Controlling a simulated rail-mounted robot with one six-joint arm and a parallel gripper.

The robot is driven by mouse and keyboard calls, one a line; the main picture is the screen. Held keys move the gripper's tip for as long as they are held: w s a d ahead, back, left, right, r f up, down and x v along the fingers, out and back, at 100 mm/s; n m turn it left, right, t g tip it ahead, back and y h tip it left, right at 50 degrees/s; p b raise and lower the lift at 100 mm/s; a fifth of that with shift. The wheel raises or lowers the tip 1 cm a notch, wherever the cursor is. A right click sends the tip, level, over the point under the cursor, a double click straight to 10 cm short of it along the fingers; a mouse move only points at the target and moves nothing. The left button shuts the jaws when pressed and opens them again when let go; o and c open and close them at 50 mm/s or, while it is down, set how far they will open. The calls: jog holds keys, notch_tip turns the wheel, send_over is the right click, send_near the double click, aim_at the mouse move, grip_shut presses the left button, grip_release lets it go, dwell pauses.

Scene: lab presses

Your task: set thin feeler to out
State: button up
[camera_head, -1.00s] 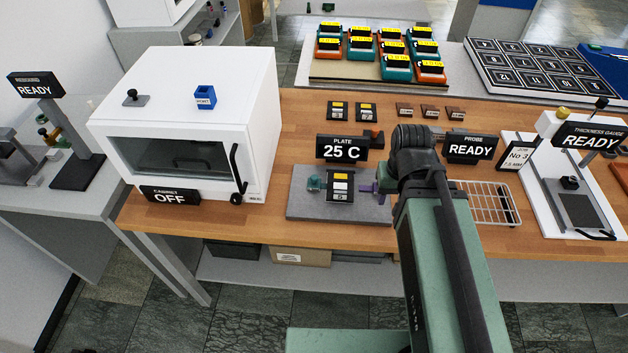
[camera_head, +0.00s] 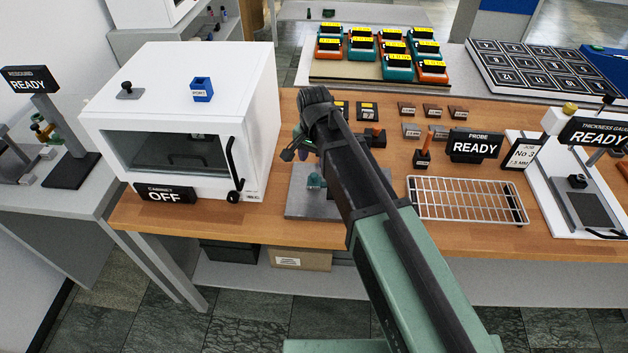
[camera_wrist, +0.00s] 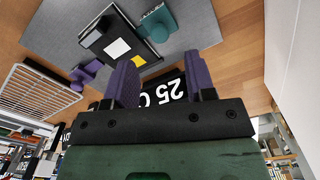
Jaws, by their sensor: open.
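On the grey plate (camera_head: 300,205) sits a small teal piece (camera_head: 315,178); in the wrist view the teal piece (camera_wrist: 155,24) has a round knob and lettering too small to read. A purple piece (camera_wrist: 92,74) sits at the plate's other side; my arm hides it in the head view. I cannot tell from labels which piece is the thin feeler. Between them lies a black block (camera_wrist: 112,42) with white and yellow squares. My gripper (camera_wrist: 160,68) is open and empty, its purple fingers apart, above the plate and in front of the 25 C sign (camera_wrist: 165,92).
A white cabinet (camera_head: 190,70) marked OFF stands at the left, close to my gripper. A wire rack (camera_head: 465,215), PROBE sign (camera_head: 475,145) and thickness gauge (camera_head: 580,200) stand to the right. Small dark blocks (camera_head: 432,110) lie behind. Bare wood lies between cabinet and plate.

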aim_at(314, 175)
notch_tip(314, 175, down, 7)
jog(key=b, duration=0.4)
jog(key=shift+r+b, duration=0.2)
jog(key=shift+b, duration=0.15)
jog(key=shift+r, duration=0.1)
jog(key=shift+c, duration=0.3)
grip_shut()
